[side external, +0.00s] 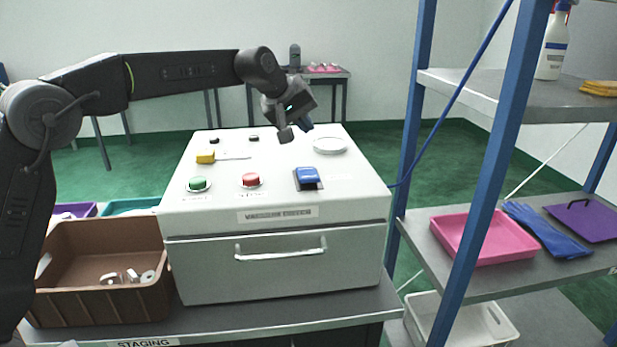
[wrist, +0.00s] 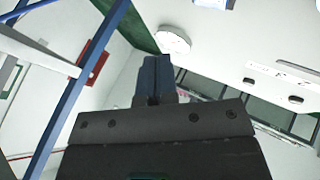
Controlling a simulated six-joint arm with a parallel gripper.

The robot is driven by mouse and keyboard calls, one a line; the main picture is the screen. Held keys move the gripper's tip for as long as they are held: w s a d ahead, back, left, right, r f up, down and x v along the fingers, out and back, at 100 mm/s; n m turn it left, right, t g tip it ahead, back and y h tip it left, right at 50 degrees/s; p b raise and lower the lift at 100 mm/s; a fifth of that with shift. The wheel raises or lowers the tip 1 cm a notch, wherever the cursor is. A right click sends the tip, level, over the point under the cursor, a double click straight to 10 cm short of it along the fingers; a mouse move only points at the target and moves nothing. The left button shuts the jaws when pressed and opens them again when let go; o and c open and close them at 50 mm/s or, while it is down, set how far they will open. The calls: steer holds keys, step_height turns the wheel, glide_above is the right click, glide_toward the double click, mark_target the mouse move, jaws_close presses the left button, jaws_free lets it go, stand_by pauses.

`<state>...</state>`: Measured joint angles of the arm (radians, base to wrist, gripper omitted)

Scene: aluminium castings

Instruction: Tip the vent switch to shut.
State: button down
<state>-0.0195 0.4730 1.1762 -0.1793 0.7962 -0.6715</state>
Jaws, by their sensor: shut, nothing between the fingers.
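A blue rocker switch (side external: 307,175) in a black frame sits on the top of the white machine (side external: 250,255), near its front right. I take it for the vent switch; its label is too small to read, and I cannot tell which way it is tipped. A bit of blue at the top edge of the wrist view (wrist: 228,3) looks like the same switch. My gripper (side external: 292,134) is shut and empty, above the machine top, behind the switch and apart from it. Its closed fingers (wrist: 155,75) show in the wrist view.
A green button (side external: 198,184), a red button (side external: 251,180) and a yellow knob (side external: 205,157) are left of the switch. A white disc (side external: 330,145) lies behind it. A blue-post shelf (side external: 425,110) stands close on the right. A brown bin (side external: 100,300) is at left.

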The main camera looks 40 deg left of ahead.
mark_target(306, 176)
steer(key=shift+s+d+f, duration=0.15)
steer(key=shift+f, duration=1.2)
steer(key=shift+s+d+f, duration=0.1)
steer(key=shift+s+f, duration=0.05)
steer(key=shift+f, duration=1.2)
steer(key=shift+s+d+f, duration=0.15)
steer(key=shift+f, duration=1.2)
steer(key=shift+f, duration=0.15)
steer(key=shift+f, duration=0.25)
steer(key=shift+s+d+f, duration=0.1)
steer(key=shift+f, duration=0.35)
steer(key=shift+r, duration=0.1)
steer(key=shift+r, duration=0.8)
steer(key=shift+w+a+r, duration=0.1)
steer(key=shift+r, duration=0.7)
steer(key=shift+w+a+r, duration=0.15)
steer(key=shift+r, duration=0.6)
steer(key=shift+w+a+r, duration=0.1)
steer(key=shift+r, duration=0.85)
